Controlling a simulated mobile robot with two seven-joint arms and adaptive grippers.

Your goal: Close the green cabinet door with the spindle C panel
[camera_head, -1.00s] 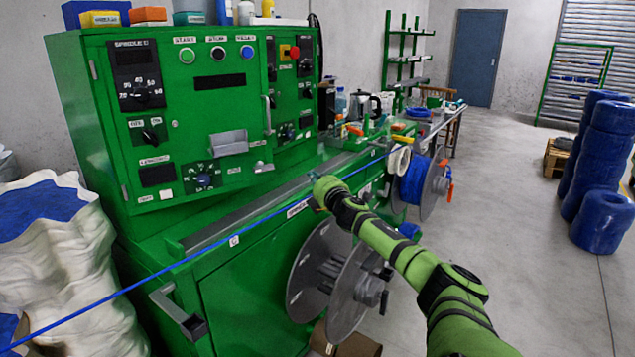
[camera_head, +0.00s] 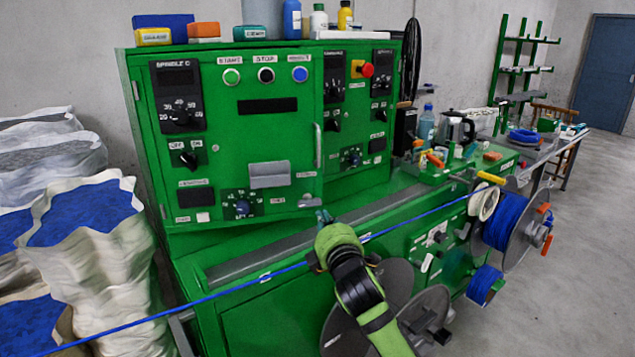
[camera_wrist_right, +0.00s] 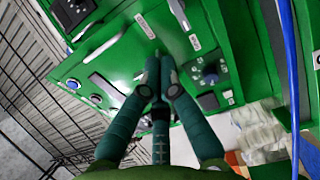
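The green cabinet door with the spindle C panel (camera_head: 225,135) is in the middle left of the head view, hinged on its left side. It looks ajar, its right edge standing out in front of the neighbouring panel. A vertical handle (camera_head: 318,145) is near that edge. My right gripper (camera_head: 323,214) is just by the door's lower right corner; contact cannot be told. In the wrist view its fingers (camera_wrist_right: 160,62) are close together with nothing visible between them, in front of a green panel with a dial (camera_wrist_right: 210,73). My left gripper is not in view.
A blue cable (camera_head: 400,226) runs across the machine's front, passing close to my right gripper. Bottles and boxes stand on top of the cabinet (camera_head: 260,35). Grey reels (camera_head: 430,310) and a blue cable spool (camera_head: 503,222) are at right. White sacks (camera_head: 90,240) stand at left.

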